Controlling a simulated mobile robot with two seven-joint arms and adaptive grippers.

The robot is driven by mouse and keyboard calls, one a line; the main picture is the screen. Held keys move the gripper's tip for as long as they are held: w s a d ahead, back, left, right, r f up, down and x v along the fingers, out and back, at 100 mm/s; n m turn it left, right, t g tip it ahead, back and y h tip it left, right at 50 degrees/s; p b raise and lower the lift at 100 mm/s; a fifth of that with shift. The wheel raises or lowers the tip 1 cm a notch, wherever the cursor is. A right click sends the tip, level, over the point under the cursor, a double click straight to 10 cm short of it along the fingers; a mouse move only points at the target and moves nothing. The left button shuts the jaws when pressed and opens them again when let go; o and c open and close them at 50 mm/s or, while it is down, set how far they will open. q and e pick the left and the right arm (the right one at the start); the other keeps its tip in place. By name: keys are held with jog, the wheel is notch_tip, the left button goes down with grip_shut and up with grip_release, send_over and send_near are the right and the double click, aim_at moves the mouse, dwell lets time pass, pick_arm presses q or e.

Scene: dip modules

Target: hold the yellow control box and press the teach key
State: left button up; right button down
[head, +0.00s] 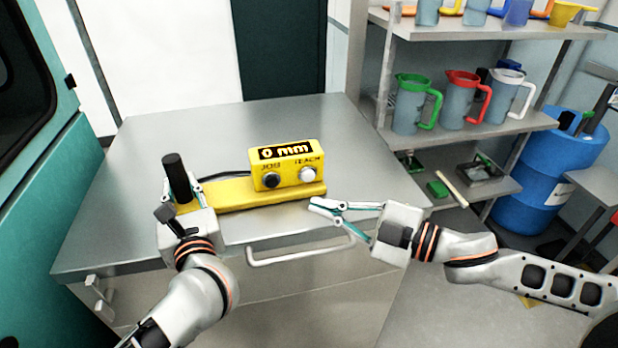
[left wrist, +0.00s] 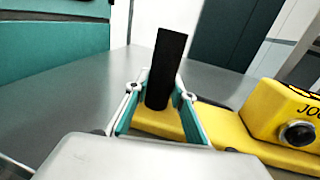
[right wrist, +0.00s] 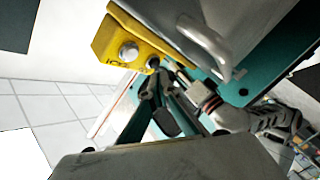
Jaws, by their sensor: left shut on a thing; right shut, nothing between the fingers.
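The yellow control box (head: 285,165) stands on a flat yellow base (head: 230,193) on the steel table. Its display reads "0 mm". A black key (head: 271,180) sits under a JOG label and a white teach key (head: 308,174) under TEACH. A black upright handle (head: 177,178) rises from the base's left end; it also shows in the left wrist view (left wrist: 167,68). My left gripper (left wrist: 158,105) is shut around this handle. My right gripper (head: 316,204) is shut and empty, in front of the box, below and slightly right of the teach key, apart from it.
The steel table (head: 150,140) has free room behind and left of the box. A bar handle (head: 300,252) runs along the table front. Shelves with jugs (head: 411,100) stand at right, beside a blue barrel (head: 550,170).

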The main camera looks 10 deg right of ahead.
aim_at(308, 175)
jog(key=shift+s, duration=0.15)
dwell(0.4)
jog(key=shift+s+r, duration=0.15)
jog(key=shift+s, duration=0.9)
jog(key=shift+s+r, duration=0.15)
jog(key=shift+s, duration=0.9)
jog(key=shift+w, duration=0.1)
jog(key=shift+w+a, duration=0.1)
jog(key=shift+w, duration=4.25)
jog(key=shift+w, duration=0.2)
